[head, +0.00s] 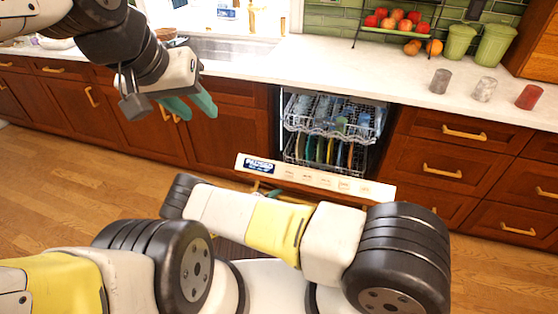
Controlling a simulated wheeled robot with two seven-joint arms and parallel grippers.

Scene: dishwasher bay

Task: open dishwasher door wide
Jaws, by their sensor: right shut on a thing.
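The dishwasher (330,142) is built in under the counter right of the sink. Its door (315,179) is tilted part way out, with the white control strip along its upper edge facing up. Racks with dishes show behind it. My right arm (272,222) crosses in front of the door and hides most of its front. My right gripper's fingers are hidden behind that arm, at the door front; a bit of tan handle (268,190) shows there. My left gripper (195,106), with teal fingers a little apart, hangs empty before the cabinets left of the dishwasher.
Wooden cabinets and drawers (440,168) flank the dishwasher. Several cups (484,89), green canisters (495,45) and a fruit rack (398,30) stand on the counter (330,62). The wooden floor (85,185) is clear at the left.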

